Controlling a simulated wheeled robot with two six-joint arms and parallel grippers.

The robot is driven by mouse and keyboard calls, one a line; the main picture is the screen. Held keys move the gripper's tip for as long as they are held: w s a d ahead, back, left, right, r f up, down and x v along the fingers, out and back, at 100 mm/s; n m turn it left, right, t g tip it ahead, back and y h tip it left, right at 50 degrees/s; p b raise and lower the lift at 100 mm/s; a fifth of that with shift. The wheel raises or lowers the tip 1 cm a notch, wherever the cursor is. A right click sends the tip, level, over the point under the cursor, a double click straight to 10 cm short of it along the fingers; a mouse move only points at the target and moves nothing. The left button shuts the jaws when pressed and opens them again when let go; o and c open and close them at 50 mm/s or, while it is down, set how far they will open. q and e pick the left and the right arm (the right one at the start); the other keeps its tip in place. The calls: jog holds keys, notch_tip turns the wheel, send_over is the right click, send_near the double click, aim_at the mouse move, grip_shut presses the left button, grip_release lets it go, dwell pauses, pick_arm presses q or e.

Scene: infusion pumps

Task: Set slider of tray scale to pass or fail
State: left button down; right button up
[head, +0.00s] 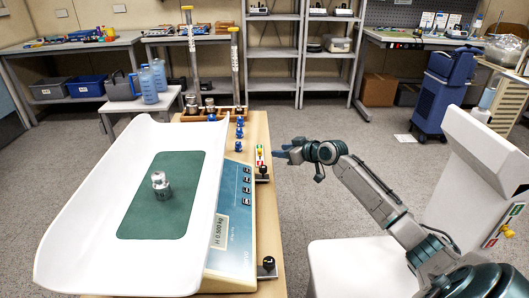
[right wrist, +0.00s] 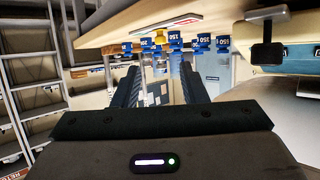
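The tray scale has a white curved tray (head: 95,225) and a blue panel (head: 236,215) whose display reads about 0.500 kg. A small metal weight (head: 161,186) stands on the green mat (head: 185,215) in the tray. The slider plate (head: 260,152) with its yellow knob lies by the table's right edge; the yellow knob (right wrist: 160,38) also shows in the right wrist view. Its exact position is too small to tell. My right gripper (head: 284,152) is just right of the slider, apart from it. Its fingers (right wrist: 160,88) are spread and empty. My left gripper is out of view.
Several blue weights (head: 239,133) stand behind the slider on the wooden table. Black knobs (head: 266,266) project at its right edge. A white chair scale (head: 350,265) with its own coloured slider panel (head: 507,228) stands at right.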

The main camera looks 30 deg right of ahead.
aim_at(260, 149)
jog(key=x, duration=0.9)
jog(key=shift+w+a+f, duration=0.1)
jog(key=shift+w+a, duration=0.05)
grip_shut()
